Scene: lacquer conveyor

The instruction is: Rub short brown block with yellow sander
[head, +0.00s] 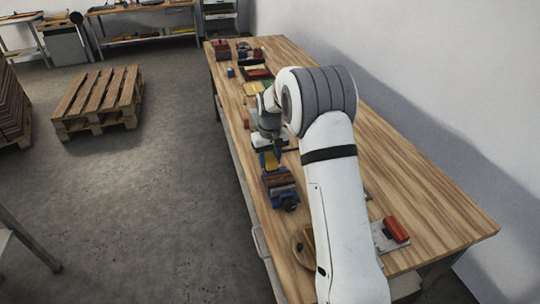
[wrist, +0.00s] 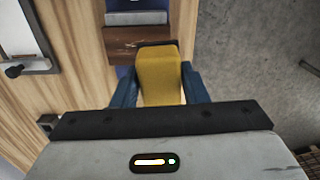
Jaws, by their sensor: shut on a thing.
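My gripper (wrist: 158,84) has blue fingers shut on the yellow sander (wrist: 160,72), which also shows in the head view (head: 271,161). A brown block (wrist: 126,42) sits in a blue vise with grey jaws and shows in the head view too (head: 277,179). The vise (head: 288,203) stands near the left edge of the workbench. In the wrist view the sander's dark far end overlaps the block's near edge. I cannot tell whether they touch. The block's underside is hidden.
The wooden workbench (head: 400,170) has several coloured blocks and tools at its far end, including a red piece (head: 258,72). A red-topped tool (head: 396,228) lies on a grey plate at the near right. A pallet (head: 98,95) is on the floor, left. My arm hides the bench's middle.

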